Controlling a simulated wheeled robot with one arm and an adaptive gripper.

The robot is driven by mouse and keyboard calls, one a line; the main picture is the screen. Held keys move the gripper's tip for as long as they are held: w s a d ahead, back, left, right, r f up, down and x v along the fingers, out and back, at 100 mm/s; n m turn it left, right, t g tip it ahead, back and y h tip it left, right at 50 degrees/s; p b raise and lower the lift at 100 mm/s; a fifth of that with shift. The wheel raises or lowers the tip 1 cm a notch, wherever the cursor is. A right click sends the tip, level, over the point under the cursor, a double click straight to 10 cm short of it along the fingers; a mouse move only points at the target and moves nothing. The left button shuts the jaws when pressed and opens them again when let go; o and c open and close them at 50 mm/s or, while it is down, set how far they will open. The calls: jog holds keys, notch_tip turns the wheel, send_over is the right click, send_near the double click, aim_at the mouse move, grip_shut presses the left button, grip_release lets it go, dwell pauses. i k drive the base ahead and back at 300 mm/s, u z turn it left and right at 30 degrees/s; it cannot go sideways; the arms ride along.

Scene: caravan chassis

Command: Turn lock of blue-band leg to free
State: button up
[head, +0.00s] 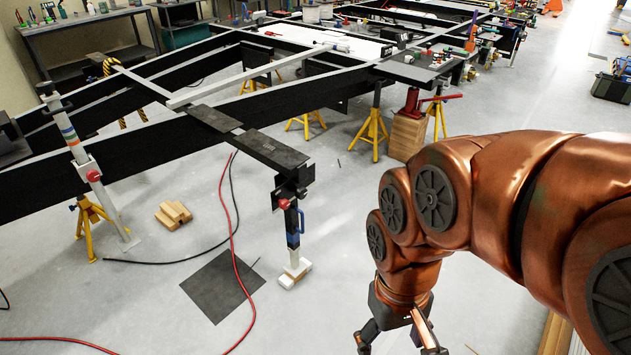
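A dark upright leg (292,228) hangs under the front corner of the black chassis, with blue on its shaft and a blue handle (301,221) at its side. A red knob (284,204) sits near its top; I cannot tell which way its lock is turned. Its white foot (295,272) is at the floor. A second, white leg (82,160) at the left has several coloured bands and a red knob (93,175). My gripper (401,343) is at the bottom edge, right of the blue leg and apart from it. Its fingers are spread, with nothing seen between them.
The chassis frame (150,140) spans the left and back on yellow stands (372,130). A dark mat (222,285) and red hose (232,225) lie left of the blue leg. Wood blocks (173,214) lie farther left. Floor between that leg and my gripper is clear.

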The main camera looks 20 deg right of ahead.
aim_at(284, 204)
jog(key=u, duration=0.8)
jog(key=i, duration=0.6)
jog(key=z, duration=0.1)
